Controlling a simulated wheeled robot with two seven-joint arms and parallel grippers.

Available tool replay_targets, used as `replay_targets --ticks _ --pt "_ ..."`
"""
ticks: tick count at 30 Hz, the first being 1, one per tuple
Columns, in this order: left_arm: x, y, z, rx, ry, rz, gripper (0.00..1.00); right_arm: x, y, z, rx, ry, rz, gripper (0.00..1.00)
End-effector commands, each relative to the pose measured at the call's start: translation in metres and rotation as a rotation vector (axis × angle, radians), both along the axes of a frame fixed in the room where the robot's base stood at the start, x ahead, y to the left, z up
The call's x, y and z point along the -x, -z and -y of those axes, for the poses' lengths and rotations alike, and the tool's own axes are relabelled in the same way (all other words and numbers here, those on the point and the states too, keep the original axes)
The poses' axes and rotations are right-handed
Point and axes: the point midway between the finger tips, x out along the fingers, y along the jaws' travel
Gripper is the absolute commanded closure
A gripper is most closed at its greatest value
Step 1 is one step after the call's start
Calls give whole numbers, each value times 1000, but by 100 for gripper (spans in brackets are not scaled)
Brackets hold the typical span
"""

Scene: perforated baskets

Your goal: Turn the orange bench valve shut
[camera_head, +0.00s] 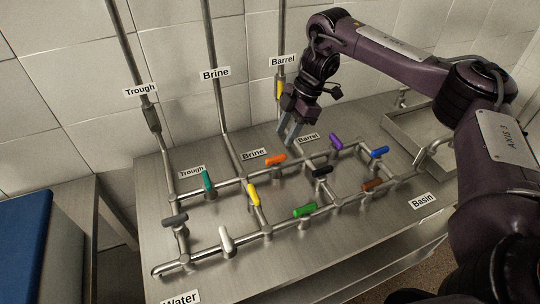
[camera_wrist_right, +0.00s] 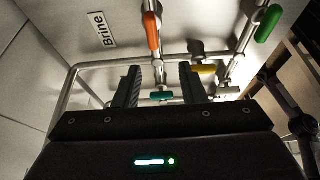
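The orange valve handle (camera_head: 275,160) sits on the back pipe run of the bench, just right of the "Brine" label. It looks roughly in line with that pipe. My right gripper (camera_head: 287,136) points down above and slightly right of the handle, apart from it. In the right wrist view the orange handle (camera_wrist_right: 151,33) appears beyond the fingers, and the gripper (camera_wrist_right: 160,82) shows its two fingers spread with nothing between them. My left gripper is not in view.
Nearby handles are teal (camera_head: 207,181), yellow (camera_head: 253,196), black (camera_head: 323,171), purple (camera_head: 336,142) and green (camera_head: 304,210). A basin (camera_head: 400,124) is at the right.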

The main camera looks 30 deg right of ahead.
Motion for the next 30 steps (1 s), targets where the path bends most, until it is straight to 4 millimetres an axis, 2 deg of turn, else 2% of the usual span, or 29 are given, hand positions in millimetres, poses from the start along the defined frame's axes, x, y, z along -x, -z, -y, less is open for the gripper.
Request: replay_targets --ticks 1,3,8,11,21,30 --pt "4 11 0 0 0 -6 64 0 10 0 0 0 0 63" --pt "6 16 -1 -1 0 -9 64 0 15 0 0 0 0 63" --pt "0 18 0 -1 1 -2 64 0 26 -5 -1 -1 -3 63" --pt "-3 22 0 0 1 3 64 1 40 -10 -2 -1 -5 63" --pt "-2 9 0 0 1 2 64 -1 79 -28 0 -1 -2 63" --pt "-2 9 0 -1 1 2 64 -2 86 -30 0 0 0 63"
